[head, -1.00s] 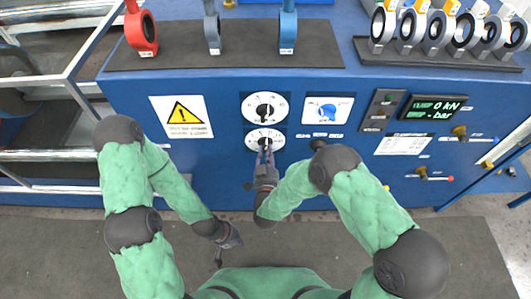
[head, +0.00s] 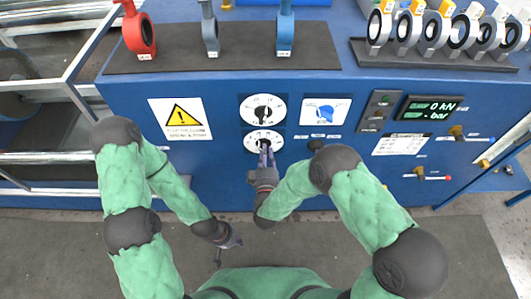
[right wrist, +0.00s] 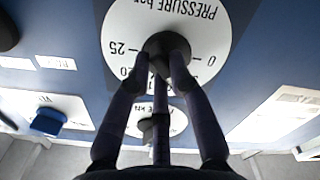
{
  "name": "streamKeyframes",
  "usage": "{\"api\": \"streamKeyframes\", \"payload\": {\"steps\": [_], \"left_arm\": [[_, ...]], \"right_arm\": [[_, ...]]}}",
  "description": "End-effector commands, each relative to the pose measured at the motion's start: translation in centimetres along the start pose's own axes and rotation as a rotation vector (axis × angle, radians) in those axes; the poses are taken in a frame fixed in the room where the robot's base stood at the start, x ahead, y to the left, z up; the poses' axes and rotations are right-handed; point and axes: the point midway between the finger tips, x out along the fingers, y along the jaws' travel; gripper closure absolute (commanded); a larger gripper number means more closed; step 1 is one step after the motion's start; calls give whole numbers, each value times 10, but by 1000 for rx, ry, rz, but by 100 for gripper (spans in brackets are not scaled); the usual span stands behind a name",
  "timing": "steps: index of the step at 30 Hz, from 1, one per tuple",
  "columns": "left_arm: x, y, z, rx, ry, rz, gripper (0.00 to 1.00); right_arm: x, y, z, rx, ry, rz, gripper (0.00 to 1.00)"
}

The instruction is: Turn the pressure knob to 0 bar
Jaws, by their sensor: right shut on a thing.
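The pressure dial is the lower white dial (head: 252,143) on the blue panel in the head view. In the right wrist view the white dial plate (right wrist: 205,38) appears upside down, reading "PRESSURE bar", with 25 at its left and 0 at its right. Its black round knob (right wrist: 165,44) is in the middle. My right gripper (head: 265,149) reaches up to this dial. In the right wrist view its fingers (right wrist: 162,68) are shut on the knob and hide part of the scale. My left gripper (head: 230,247) hangs empty before the panel, its fingers apart.
Another white dial (head: 279,108) with a black knob sits just above. Right of it is a blue knob (head: 326,113) on a white plate. A display (head: 430,108) reads 0 kN and - bar. Several butterfly valves stand on top.

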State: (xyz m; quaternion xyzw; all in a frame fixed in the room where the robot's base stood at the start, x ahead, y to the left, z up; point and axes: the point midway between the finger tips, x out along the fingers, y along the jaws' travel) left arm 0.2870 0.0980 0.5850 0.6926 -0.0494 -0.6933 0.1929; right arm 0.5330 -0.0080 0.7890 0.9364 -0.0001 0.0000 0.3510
Motion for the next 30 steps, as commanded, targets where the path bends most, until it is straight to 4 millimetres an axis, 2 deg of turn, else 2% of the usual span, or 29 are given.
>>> {"api": "streamKeyframes", "payload": {"steps": [18, 30], "left_arm": [[-8, 3, 0, 0, 0, 0, 100], [-12, 4, 0, 0, 0, 0, 100]], "right_arm": [[0, 2, -3, -572, 0, -2, 100], [0, 2, -5, -809, 0, -3, 100]]}}
